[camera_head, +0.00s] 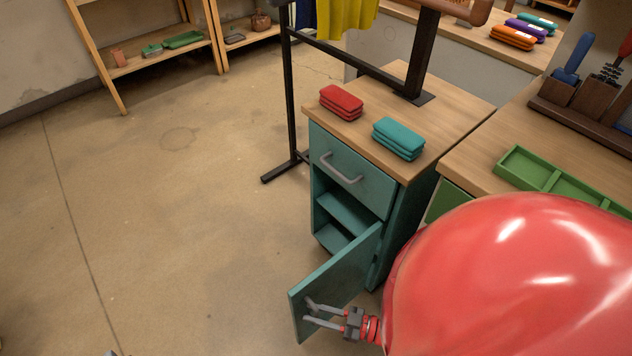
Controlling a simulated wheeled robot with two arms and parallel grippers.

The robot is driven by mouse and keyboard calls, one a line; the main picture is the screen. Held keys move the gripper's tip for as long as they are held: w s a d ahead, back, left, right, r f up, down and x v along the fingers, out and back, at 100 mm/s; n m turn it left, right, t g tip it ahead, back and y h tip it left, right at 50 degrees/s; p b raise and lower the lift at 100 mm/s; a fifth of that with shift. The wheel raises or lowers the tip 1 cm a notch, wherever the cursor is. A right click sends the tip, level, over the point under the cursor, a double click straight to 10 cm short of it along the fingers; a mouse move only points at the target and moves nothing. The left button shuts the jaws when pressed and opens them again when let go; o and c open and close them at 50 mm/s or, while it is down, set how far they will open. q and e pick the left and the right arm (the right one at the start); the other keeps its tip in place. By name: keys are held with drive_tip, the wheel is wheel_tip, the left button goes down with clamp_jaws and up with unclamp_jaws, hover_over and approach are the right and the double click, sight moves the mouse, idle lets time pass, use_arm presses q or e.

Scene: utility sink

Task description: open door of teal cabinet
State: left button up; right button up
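The teal cabinet (404,219) stands under a wooden top, with a closed drawer (349,168) with a grey handle above an open compartment. Its lower door (345,268) is swung well out toward me, and the shelf (345,211) inside shows. My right gripper (307,310) is at the door's lower outer part, its two grey fingers apart and pointing left. I cannot tell whether the fingers touch the door, and no door handle is clearly visible. My red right arm hides the area to the right of the door. My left gripper is not clearly in view.
Red packs (341,101) and teal packs (399,138) lie on the cabinet top. A black rack (293,110) stands behind it. A counter with a green tray (545,171) is at right. The floor (170,230) at left is clear.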

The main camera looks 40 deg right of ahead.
drive_tip(key=v, duration=1.7)
drive_tip(key=shift+s+d+b, duration=0.15)
drive_tip(key=shift+d+b, duration=0.05)
drive_tip(key=shift+b, duration=0.25)
